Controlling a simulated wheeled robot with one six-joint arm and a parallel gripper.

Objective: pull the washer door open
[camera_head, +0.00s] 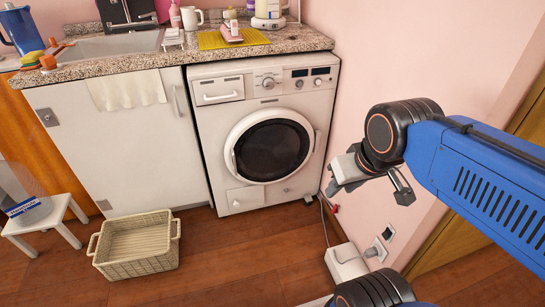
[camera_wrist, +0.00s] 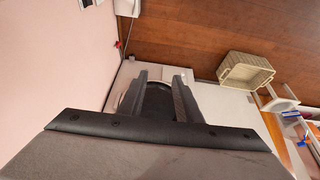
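The white washer (camera_head: 265,130) stands under the counter. Its round door (camera_head: 270,147), with a white ring and dark glass, looks shut in the head view.
A wicker basket (camera_head: 137,245) sits on the floor left of the washer. A white cabinet (camera_head: 120,145) adjoins the washer. A pink wall (camera_head: 375,60) is close on the right, with a white box (camera_head: 346,263) and cables below. The floor before the washer is clear.

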